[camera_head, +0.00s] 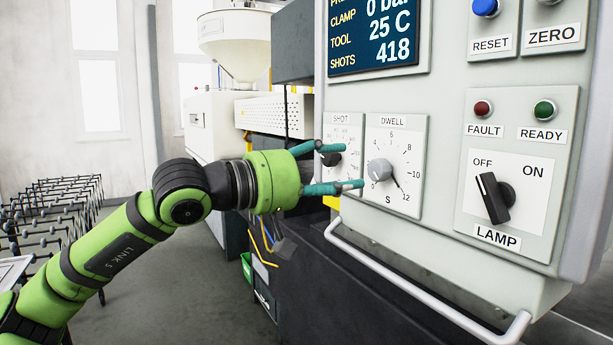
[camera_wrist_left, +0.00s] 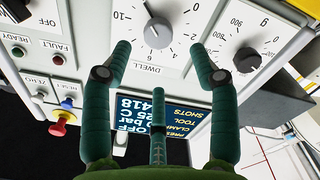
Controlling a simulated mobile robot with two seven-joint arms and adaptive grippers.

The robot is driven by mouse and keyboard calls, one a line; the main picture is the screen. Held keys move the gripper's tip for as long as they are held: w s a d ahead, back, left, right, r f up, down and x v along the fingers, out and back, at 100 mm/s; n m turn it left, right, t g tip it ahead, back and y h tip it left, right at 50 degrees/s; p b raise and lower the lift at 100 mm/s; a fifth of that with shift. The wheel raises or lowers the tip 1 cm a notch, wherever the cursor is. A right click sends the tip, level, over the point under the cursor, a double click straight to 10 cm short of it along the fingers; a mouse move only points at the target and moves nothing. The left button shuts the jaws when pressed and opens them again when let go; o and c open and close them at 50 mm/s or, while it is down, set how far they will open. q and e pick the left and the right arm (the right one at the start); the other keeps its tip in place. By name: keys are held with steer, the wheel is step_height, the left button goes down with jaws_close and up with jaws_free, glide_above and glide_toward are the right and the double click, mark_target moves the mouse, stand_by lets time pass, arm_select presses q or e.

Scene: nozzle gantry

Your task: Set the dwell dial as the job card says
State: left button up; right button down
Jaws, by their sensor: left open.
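The dwell dial (camera_head: 380,170) is a grey round knob on a white plate with a scale reaching 12, marked S. Its dark pointer line runs down and right, towards the 12 end. My left gripper (camera_head: 352,166) is open just left of the knob, fingers pointing at the panel. In the left wrist view the knob (camera_wrist_left: 158,33) lies beyond and between the spread fingertips of the gripper (camera_wrist_left: 160,62), and nothing is held. Contact is not visible. No readable job card shows. My right gripper is not in view.
The shot dial (camera_wrist_left: 246,60) sits beside the dwell plate; in the head view a finger partly covers it. The lamp switch (camera_head: 495,198) is to the right, below the fault and ready lights. A display (camera_head: 375,38) is above, and a handrail (camera_head: 430,290) runs below.

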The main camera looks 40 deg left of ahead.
arm_select(q)
steer(key=shift+v, duration=2.5)
